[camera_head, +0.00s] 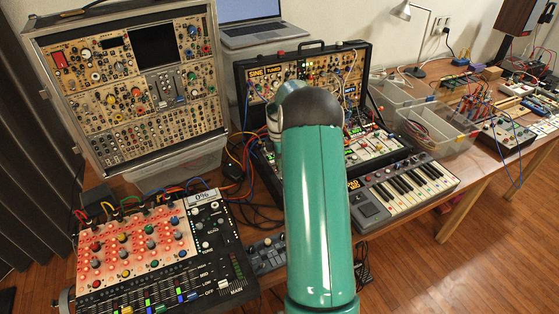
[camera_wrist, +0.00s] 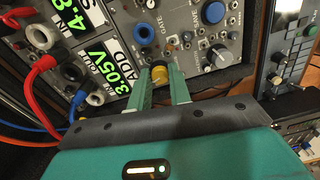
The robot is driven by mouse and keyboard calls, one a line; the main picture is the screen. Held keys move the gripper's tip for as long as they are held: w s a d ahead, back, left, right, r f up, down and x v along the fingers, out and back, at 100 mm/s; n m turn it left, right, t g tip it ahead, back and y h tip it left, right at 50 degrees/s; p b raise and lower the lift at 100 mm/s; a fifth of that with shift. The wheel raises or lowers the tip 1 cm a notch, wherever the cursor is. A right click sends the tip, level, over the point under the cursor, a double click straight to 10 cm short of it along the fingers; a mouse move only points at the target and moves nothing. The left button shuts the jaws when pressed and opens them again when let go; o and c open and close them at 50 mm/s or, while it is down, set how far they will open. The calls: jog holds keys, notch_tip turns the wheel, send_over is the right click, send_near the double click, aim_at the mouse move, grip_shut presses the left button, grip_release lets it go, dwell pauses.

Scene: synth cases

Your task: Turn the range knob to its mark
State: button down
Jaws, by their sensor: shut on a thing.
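The fingers are shut on this knob. Its pointer and mark are too small to read, and I cannot read a label naming it as the range knob. In the head view, my green arm covers the gripper and the knob, over the open black synth case (camera_head: 365,65).
In the wrist view, a large blue knob (camera_wrist: 217,56) is right of the fingers. Red cables (camera_wrist: 43,64) and lit displays (camera_wrist: 95,90) are left. In the head view, a keyboard (camera_head: 405,190) is right, a mixer (camera_head: 140,250) front left, and a tall synth rack (camera_head: 130,85) back left.

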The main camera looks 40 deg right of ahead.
jog(key=shift+w+r+m, duration=0.1)
jog(key=shift+r+m, duration=0.15)
jog(key=shift+m, duration=0.05)
jog(key=m, duration=0.8)
jog(key=shift+d+m, duration=0.1)
jog(key=shift+m, duration=0.2)
jog(key=m, duration=0.5)
jog(key=shift+f+m+t, duration=0.1)
jog(key=shift+m+t, duration=0.2)
jog(key=shift+m, duration=1.5)
jog(key=shift+s, duration=0.2)
jog(key=shift+f, duration=0.1)
jog(key=c, duration=1.3)
grip_release()
